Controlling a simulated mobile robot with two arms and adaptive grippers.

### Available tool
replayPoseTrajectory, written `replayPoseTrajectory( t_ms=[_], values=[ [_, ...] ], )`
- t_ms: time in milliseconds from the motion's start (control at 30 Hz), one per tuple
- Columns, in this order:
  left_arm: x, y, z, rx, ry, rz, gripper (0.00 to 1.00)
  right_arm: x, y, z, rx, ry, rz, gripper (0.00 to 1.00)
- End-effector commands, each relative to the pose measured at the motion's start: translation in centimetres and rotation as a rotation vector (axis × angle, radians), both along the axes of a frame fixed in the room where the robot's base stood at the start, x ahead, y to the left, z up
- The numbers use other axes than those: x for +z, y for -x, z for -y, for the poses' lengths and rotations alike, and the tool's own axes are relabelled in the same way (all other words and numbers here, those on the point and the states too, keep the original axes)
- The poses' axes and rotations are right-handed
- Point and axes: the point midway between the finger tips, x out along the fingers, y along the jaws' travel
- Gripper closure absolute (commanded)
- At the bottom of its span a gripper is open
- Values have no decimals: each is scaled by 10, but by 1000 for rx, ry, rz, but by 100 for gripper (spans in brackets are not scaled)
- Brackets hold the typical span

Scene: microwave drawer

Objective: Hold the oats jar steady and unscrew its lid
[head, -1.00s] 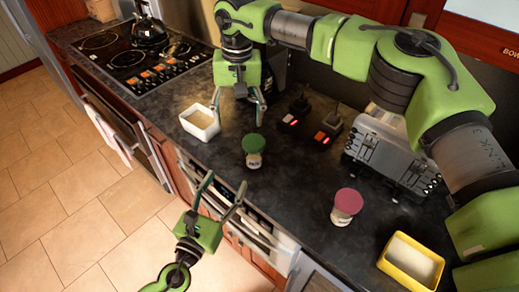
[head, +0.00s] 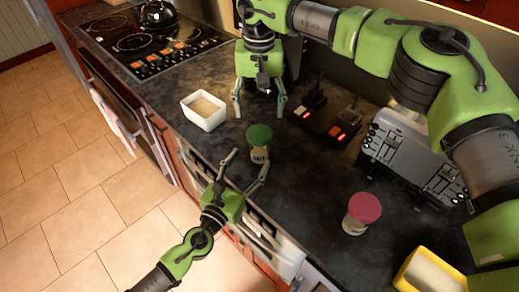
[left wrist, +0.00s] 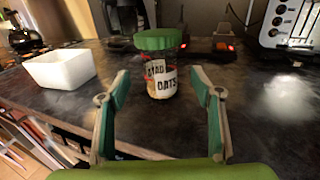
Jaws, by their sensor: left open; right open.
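The oats jar (head: 259,154) stands upright on the dark counter with its green lid (head: 259,134) on. In the left wrist view the jar (left wrist: 161,80) reads "OATS" and stands ahead, centred between the fingers. My left gripper (head: 249,169) is open at the counter's front edge, its fingertips just short of the jar, apart from it. Its two fingers (left wrist: 160,85) also show in the left wrist view. My right gripper (head: 259,114) is open, pointing down, behind and above the jar, and holds nothing.
A white container (head: 204,110) stands left of the jar. A jar with a red lid (head: 362,211) and a yellow container (head: 430,273) stand to the right. Behind are a black device with red lights (head: 330,123) and a silver toaster (head: 410,160). The stove (head: 150,40) is at the upper left.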

Motion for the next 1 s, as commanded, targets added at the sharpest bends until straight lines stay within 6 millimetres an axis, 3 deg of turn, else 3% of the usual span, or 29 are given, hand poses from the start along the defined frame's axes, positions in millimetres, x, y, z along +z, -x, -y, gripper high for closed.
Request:
replayPoseTrajectory(
  t_ms=[200,400,833,1000],
  values=[
    [1,-39,19,1,2,1,41,0,0,0,0,0,0,37],
    [0,-61,29,-1,-1,0,41,0,0,0,0,0,0,37],
    [0,-69,33,-1,0,-1,41,0,0,0,0,0,0,37],
    [0,-68,32,-1,0,-1,85,0,0,0,0,0,0,37]
  ],
)
